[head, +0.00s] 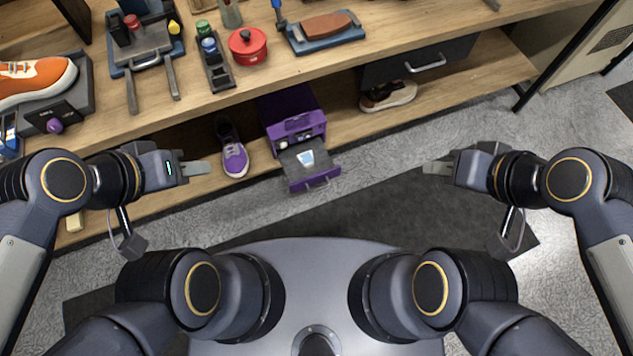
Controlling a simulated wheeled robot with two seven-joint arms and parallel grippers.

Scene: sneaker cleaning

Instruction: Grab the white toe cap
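A small white piece (306,157) with a bluish middle lies in the pulled-out drawer (297,178) of a purple box (291,117) on the lower shelf. It may be the white toe cap, but it is too small to tell. My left gripper (197,168) is left of the drawer, near a purple sneaker (232,152), and points right. My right gripper (436,168) is well to the right of the drawer and points left. Neither touches the white piece. Each gripper's fingers overlap in this view, so their opening is hidden.
The wooden workbench (400,38) above the shelf holds an orange sneaker (40,80), a red pot (248,46), bottles and a brown block (327,27). Another shoe (388,95) sits on the lower shelf. The space between my grippers is clear in front of the drawer.

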